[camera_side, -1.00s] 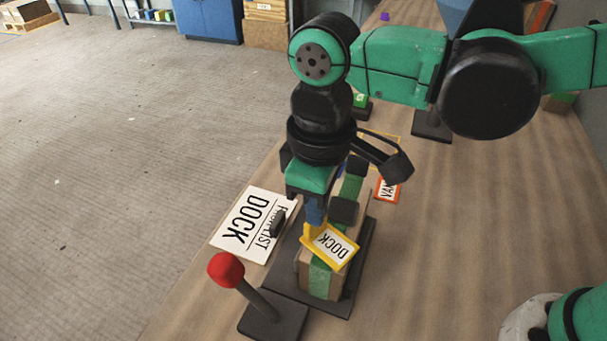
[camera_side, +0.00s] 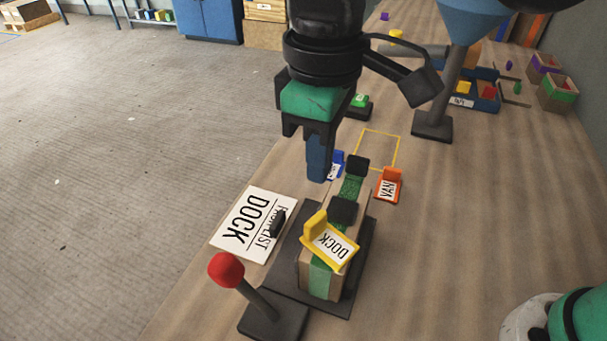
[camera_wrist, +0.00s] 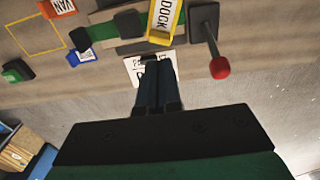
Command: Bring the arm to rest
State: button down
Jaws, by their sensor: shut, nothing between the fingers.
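My gripper (camera_side: 317,172) is shut and empty, its blue fingers pointing down above the left side of the bench fixture in the side view. In the wrist view the closed fingers of my gripper (camera_wrist: 157,62) overlap the white sign. The yellow DOCK tag (camera_side: 331,246) sits on the cardboard box (camera_side: 318,281) with green tape, on a dark base plate (camera_side: 284,270). The DOCK tag also shows at the top of the wrist view (camera_wrist: 163,20). My gripper is above the tag and apart from it.
A red-knobbed lever (camera_side: 228,270) stands in front. A white DOCK sign (camera_side: 250,224) lies left of the box. Orange VAN (camera_side: 388,186) and blue (camera_side: 336,163) tags stand behind, near an empty yellow outline (camera_side: 379,134). Bins (camera_side: 556,93) stand far right.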

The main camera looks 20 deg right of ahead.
jog(key=d+f+m+t, duration=0.2)
jog(key=d+m+t, duration=0.1)
jog(key=d, duration=0.8)
jog(key=w+d+f+m+t, duration=0.1)
jog(key=d+f+m+t, duration=0.2)
jog(key=d+m, duration=0.3)
jog(key=d+t, duration=0.1)
jog(key=d, duration=0.3)
jog(key=shift+w+d+f, duration=0.15)
jog(key=shift+d, duration=0.25)
